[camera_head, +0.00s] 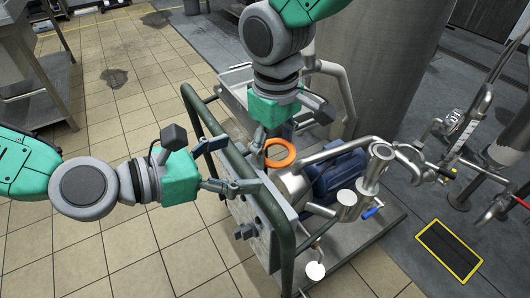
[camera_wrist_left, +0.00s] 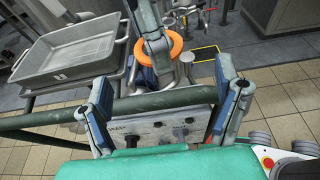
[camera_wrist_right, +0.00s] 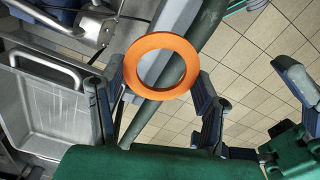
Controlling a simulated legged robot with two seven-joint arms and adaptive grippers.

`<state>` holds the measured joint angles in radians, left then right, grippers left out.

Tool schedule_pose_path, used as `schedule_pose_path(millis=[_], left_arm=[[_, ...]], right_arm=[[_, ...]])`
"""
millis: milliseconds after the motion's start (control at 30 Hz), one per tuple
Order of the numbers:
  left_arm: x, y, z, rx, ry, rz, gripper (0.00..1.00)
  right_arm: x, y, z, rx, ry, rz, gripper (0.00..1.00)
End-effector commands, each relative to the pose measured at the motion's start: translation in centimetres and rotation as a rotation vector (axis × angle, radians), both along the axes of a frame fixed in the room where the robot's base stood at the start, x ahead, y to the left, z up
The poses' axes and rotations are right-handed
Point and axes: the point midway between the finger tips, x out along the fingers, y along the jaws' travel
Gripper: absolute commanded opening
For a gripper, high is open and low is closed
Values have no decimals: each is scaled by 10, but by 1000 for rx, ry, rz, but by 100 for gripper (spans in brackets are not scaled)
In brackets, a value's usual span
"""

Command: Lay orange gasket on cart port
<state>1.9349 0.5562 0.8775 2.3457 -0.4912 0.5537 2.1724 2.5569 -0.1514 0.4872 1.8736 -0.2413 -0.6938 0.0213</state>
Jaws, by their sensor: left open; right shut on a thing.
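The orange gasket (camera_head: 284,163) is a flat ring, held in the air over the cart's metal pipework. My right gripper (camera_head: 270,142) is shut on it; in the right wrist view the gasket (camera_wrist_right: 161,92) sits between the fingertips. It also shows in the left wrist view (camera_wrist_left: 177,46), partly covered by my right arm. A silver fitting (camera_head: 292,188) lies just below the gasket in the head view. Other pipe ends (camera_head: 381,151) stand farther right; I cannot tell which is the port. My left gripper (camera_head: 224,166) is open and empty beside the cart's green rail.
The cart's green rail (camera_head: 284,245) and panel (camera_wrist_left: 165,122) are close to my left gripper. A blue motor (camera_head: 340,172) and bent pipes crowd the cart. A grey tray (camera_wrist_left: 75,58) is behind, beside a large steel vessel (camera_head: 375,60). Tiled floor (camera_head: 110,240) at left is clear.

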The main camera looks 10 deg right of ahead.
Motion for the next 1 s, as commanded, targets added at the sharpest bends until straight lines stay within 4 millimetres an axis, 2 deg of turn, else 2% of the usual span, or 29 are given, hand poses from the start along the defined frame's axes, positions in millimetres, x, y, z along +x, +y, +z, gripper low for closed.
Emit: schedule_pose_path(millis=[200, 400, 600, 900, 967, 1000], left_arm=[[15, -40, -14, 4, -1, -5, 84], [26, -66, -23, 2, -3, -3, 84], [32, -78, -27, 1, -1, -2, 84], [32, -80, -27, 1, -1, -2, 84], [32, -80, -27, 1, -1, -2, 66], [32, -80, -27, 1, -1, -2, 52]], right_arm=[[0, 0, 0, 0, 0, 0, 38], [0, 1, 0, -1, -1, 0, 38], [0, 1, 0, -1, -1, 0, 38], [0, 1, 0, -1, -1, 0, 38], [0, 1, 0, -1, -1, 0, 38], [0, 1, 0, -1, -1, 0, 38]])
